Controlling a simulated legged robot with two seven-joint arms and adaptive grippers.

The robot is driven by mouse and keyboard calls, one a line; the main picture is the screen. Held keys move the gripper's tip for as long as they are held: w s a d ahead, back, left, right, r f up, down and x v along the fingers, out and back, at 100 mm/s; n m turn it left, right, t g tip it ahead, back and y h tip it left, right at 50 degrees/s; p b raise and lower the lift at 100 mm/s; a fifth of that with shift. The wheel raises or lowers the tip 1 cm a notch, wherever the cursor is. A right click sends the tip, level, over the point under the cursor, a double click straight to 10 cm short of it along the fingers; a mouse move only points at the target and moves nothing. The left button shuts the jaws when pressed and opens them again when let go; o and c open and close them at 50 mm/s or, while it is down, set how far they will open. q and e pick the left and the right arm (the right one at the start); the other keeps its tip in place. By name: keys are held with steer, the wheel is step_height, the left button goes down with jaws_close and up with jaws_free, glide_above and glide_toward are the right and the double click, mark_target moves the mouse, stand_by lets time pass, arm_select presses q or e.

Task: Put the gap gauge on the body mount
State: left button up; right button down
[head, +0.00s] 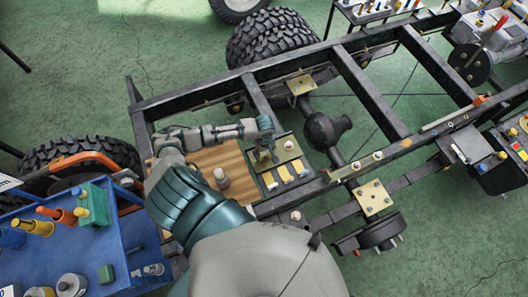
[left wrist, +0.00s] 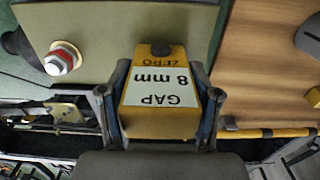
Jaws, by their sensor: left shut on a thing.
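The gap gauge (left wrist: 160,95) is a yellow block with a white label reading "GAP 8 mm" and "ZERO", upside down in the left wrist view. My left gripper (left wrist: 160,112) is shut on it, with a finger on each side. In the head view my left gripper (head: 265,153) is over the near frame bay, by an olive plate (head: 283,157); the gauge is mostly hidden there. This plate (left wrist: 105,25) has a bolt with a red ring (left wrist: 62,58) and may be the body mount, but I cannot be sure. My right gripper is out of view.
Black chassis rails (head: 230,78) surround the bay. A blue tool bench (head: 50,255) stands at lower left, and a tyre (head: 88,152) at left.

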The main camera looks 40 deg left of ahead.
arm_select(q)
steer(key=o, duration=1.1)
steer(key=shift+s+f, duration=0.15)
steer(key=shift+f, duration=0.05)
steer(key=o, duration=0.3)
steer(key=shift+a, duration=0.1)
step_height(320, 180, up, 12)
steer(key=shift+r+p, duration=0.1)
steer(key=shift+p, duration=0.35)
